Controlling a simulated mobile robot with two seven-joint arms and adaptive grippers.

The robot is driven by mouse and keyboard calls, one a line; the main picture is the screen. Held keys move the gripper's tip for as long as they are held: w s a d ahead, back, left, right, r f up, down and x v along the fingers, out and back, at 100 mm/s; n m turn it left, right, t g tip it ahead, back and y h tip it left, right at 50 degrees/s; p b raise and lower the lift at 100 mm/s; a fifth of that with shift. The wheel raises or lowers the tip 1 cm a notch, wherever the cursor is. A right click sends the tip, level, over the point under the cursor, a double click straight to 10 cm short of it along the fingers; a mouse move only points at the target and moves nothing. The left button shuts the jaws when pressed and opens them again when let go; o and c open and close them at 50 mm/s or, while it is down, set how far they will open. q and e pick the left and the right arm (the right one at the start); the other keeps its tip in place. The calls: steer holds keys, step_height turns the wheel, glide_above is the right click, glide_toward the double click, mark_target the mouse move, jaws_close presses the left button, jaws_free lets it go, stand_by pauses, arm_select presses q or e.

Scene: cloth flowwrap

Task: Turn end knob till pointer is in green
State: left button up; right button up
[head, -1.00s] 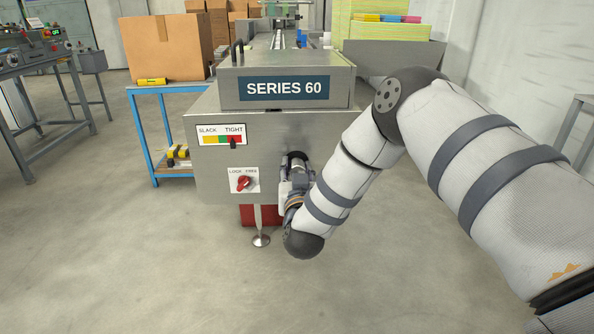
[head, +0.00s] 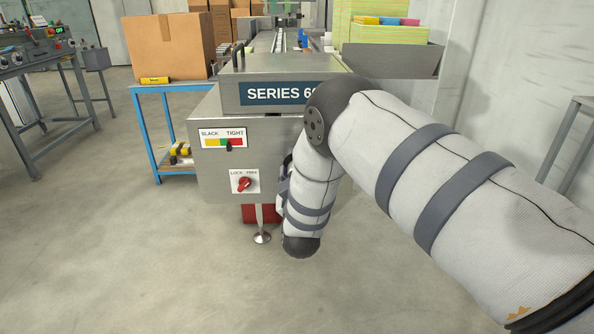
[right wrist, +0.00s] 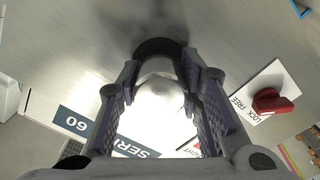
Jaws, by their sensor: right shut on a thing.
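The end knob (right wrist: 158,47) shows in the right wrist view as a dark rim around a bright rounded middle. My right gripper (right wrist: 160,80) is shut on the end knob, one finger on each side. In the head view my own arm hides most of this gripper and the knob on the machine's front (head: 215,170). The gauge (head: 210,142) reads SLACK to TIGHT, with yellow, green and red bands. Its dark pointer (head: 229,146) stands around the border of green and red; I cannot tell exactly which side. My left gripper is not in view.
A red LOCK/FREE switch (head: 245,184) sits below the gauge and left of my gripper; it also shows in the right wrist view (right wrist: 272,100). A blue table (head: 150,130) with a cardboard box (head: 168,47) stands at left. The floor in front is clear.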

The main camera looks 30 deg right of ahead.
steer(key=n, duration=0.3)
steer(key=shift+n, duration=1.6)
steer(key=shift+s, duration=0.1)
steer(key=o, duration=1.2)
steer(key=shift+d, duration=0.1)
steer(key=v, duration=1.2)
